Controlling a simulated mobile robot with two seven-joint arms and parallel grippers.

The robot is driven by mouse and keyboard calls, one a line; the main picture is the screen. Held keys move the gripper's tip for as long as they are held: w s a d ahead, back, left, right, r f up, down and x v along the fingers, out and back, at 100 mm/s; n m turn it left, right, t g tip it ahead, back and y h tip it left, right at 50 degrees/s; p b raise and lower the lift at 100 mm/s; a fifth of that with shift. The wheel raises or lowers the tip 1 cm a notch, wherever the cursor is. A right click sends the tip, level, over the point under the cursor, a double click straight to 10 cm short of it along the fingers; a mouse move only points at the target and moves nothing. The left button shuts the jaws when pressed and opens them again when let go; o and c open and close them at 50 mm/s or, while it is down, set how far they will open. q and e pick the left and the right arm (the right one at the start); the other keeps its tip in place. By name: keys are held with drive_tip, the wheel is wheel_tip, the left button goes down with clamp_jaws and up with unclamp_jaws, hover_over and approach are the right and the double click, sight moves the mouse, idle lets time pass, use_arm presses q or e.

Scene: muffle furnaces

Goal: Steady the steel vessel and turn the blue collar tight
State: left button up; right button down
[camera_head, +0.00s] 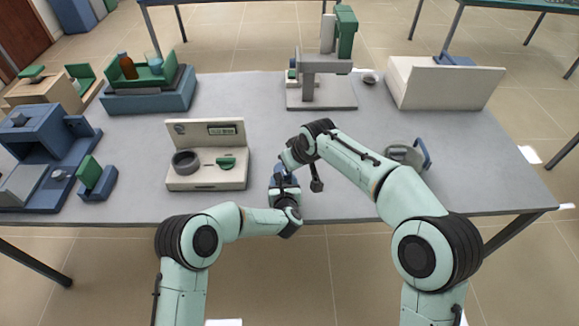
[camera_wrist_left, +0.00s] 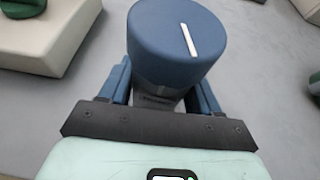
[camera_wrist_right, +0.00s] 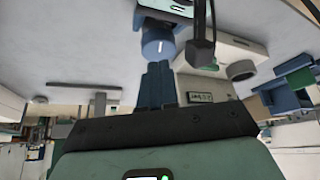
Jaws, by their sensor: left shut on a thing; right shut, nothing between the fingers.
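The steel vessel (camera_wrist_left: 158,102) stands between the blue fingers of my left gripper (camera_wrist_left: 160,95) in the left wrist view; only a little of its grey body shows under the collar. The broad blue collar (camera_wrist_left: 176,40) sits on top, with a white line on its upper face. In the head view my left gripper (camera_head: 285,184) is low over the front of the table. My right gripper (camera_wrist_right: 158,66) is shut and empty, its fingers pressed together, pointing at the collar (camera_wrist_right: 157,44) in the right wrist view. I cannot tell whether the fingertips touch the collar.
A cream instrument (camera_head: 207,183) with a dark ring and a green part stands left of the vessel. A grey stand (camera_head: 320,100) is behind, a cream box (camera_head: 445,88) back right, and a round grey item with a blue handle (camera_head: 425,153) right. Blue equipment (camera_head: 35,150) fills the left end.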

wheel_tip(320, 180, down, 7)
drive_tip(key=d, duration=0.1)
drive_tip(key=shift+w+r, duration=0.2)
drive_tip(key=shift+w, duration=0.15)
drive_tip(key=shift+w+a, duration=0.1)
drive_tip(key=shift+w, duration=0.05)
idle(0.7)
drive_tip(key=shift+s+a, duration=0.25)
drive_tip(key=shift+a, duration=0.1)
drive_tip(key=shift+s+a, duration=0.1)
drive_tip(key=shift+a, duration=0.2)
drive_tip(key=shift+r, duration=0.1)
idle(0.5)
drive_tip(key=shift+s+d+r, duration=0.1)
drive_tip(key=shift+s+r, duration=0.1)
drive_tip(key=shift+r, duration=1.3)
drive_tip(key=shift+s+d+r, duration=0.1)
drive_tip(key=shift+s+r, duration=0.1)
drive_tip(key=shift+r, duration=1.25)
